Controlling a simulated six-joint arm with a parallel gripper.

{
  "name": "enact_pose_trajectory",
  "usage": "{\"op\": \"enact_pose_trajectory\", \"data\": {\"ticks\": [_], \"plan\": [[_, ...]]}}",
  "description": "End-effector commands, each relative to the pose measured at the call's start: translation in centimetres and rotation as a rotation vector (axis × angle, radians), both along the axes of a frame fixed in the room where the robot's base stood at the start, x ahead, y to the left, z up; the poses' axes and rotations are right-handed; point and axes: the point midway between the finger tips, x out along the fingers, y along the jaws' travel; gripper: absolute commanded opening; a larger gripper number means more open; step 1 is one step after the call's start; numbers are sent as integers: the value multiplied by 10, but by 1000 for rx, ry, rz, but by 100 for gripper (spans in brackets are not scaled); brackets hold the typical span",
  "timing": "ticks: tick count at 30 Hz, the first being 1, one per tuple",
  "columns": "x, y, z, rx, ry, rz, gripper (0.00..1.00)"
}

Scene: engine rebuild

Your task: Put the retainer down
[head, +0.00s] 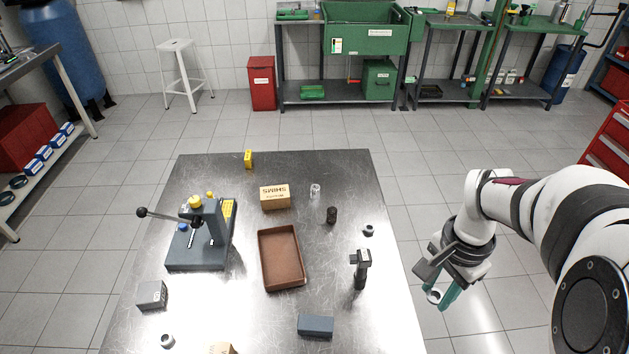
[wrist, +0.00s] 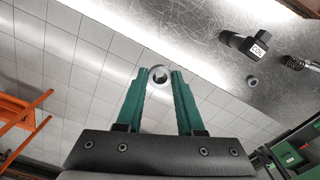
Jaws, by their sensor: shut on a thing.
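My gripper (head: 441,294) is off the right edge of the steel table, over the tiled floor. Its green fingers (wrist: 160,78) are shut on the retainer, a small pale grey ring. The retainer (wrist: 160,68) sits between the fingertips with its hole facing the wrist camera. In the head view the retainer (head: 434,295) is small and partly covered by the fingers.
The steel table (head: 345,171) holds a rust-brown tray (head: 263,262), a press (head: 197,262), a SHIMS box (head: 275,198), a black labelled device (head: 360,266), a dark spring (head: 332,215), a grey ring (head: 368,230) and a blue-grey block (head: 315,325). Bare metal shows between them.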

Motion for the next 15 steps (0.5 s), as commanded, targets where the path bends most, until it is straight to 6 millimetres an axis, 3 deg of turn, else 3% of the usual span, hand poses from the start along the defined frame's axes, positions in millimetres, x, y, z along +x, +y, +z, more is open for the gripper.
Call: {"op": "enact_pose_trajectory", "data": {"ticks": [7, 12, 15], "plan": [[71, 35, 3, 0, 1, 65, 0], [124, 81, 1, 2, 2, 115, 0], [145, 107, -1, 0, 2, 137, 0]]}}
